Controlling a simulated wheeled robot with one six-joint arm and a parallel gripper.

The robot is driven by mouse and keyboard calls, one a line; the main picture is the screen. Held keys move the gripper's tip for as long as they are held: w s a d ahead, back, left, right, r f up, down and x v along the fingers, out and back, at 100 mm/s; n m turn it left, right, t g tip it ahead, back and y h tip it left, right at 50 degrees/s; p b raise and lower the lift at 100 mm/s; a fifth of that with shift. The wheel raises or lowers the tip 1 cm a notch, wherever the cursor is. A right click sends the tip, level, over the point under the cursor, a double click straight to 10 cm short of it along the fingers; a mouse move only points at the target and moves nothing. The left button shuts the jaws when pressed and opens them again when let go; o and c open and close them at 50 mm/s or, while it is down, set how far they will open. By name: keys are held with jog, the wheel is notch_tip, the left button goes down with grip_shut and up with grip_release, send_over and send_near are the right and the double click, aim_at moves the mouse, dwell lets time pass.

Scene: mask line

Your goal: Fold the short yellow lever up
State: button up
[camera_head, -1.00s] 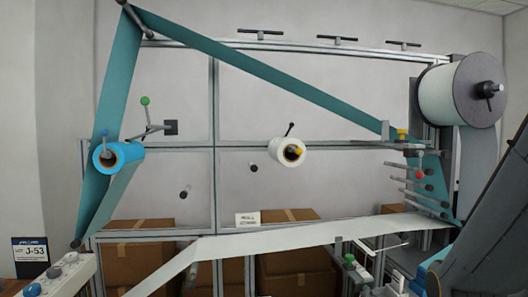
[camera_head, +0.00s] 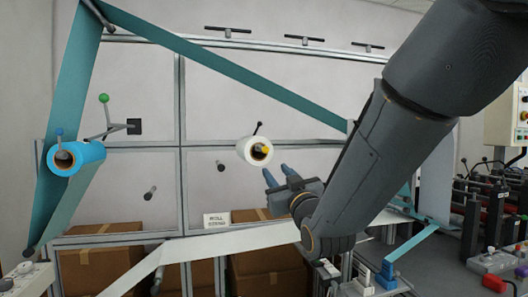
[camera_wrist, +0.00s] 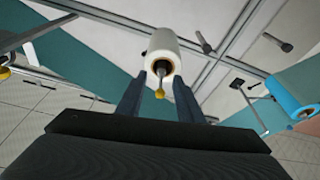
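The short yellow lever (camera_head: 265,149) shows as a small yellow knob at the core of a white roll (camera_head: 248,151) mid-picture in the head view. In the wrist view, its yellow tip (camera_wrist: 160,94) sits on a thin grey stem below the roll's core (camera_wrist: 160,63), between my fingers in the picture. My gripper (camera_head: 275,173) is open, with its two dark fingers apart and nothing between them that I can see held. It is to the lower right of the roll in the head view. It appears apart from the lever; the exact depth is unclear.
A blue roll (camera_head: 76,158) and a green-knobbed lever (camera_head: 104,98) are at the left. A teal web (camera_head: 220,62) slants overhead; a white web (camera_head: 220,243) runs below. A dark lever (camera_head: 258,128) rises behind the white roll. Another yellow knob (camera_wrist: 4,72) shows at the wrist view's left edge.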

aim_at(264, 149)
jog(key=shift+n+t+y, duration=0.3)
jog(key=shift+t+y, duration=0.3)
jog(key=w+a+r+p, duration=0.1)
jog(key=w+r, duration=0.1)
jog(key=w+a+r+p, duration=0.1)
jog(key=w+r, duration=0.1)
jog(key=w+a+r+p, duration=0.1)
jog(key=w+r, duration=0.1)
jog(key=shift+a, duration=0.35)
grip_shut()
